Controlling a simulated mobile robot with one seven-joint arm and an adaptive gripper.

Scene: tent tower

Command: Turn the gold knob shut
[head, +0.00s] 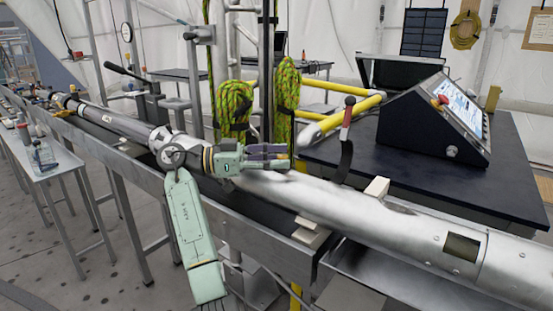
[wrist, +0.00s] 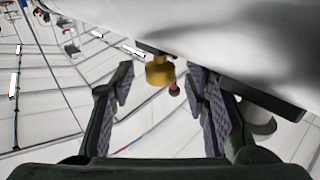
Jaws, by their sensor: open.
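The gold knob (wrist: 160,71) shows in the wrist view, next to the edge of a large silver tube (wrist: 235,45). My gripper (wrist: 161,82) is open, with one dark padded finger to the left of the knob and one to the right. The knob appears between the fingertips with a gap on each side; I cannot tell how far ahead it is. In the head view my gripper (head: 288,157) is beside the long silver tube (head: 335,205), its fingers pointing right. I cannot make out the knob in the head view.
The tube rests on a long metal rail bench (head: 135,155). A red-topped lever (head: 347,130) and coiled green ropes (head: 234,105) stand close to my gripper. A control console (head: 430,120) sits on a dark table (head: 510,165) at the right, near yellow bars (head: 340,118).

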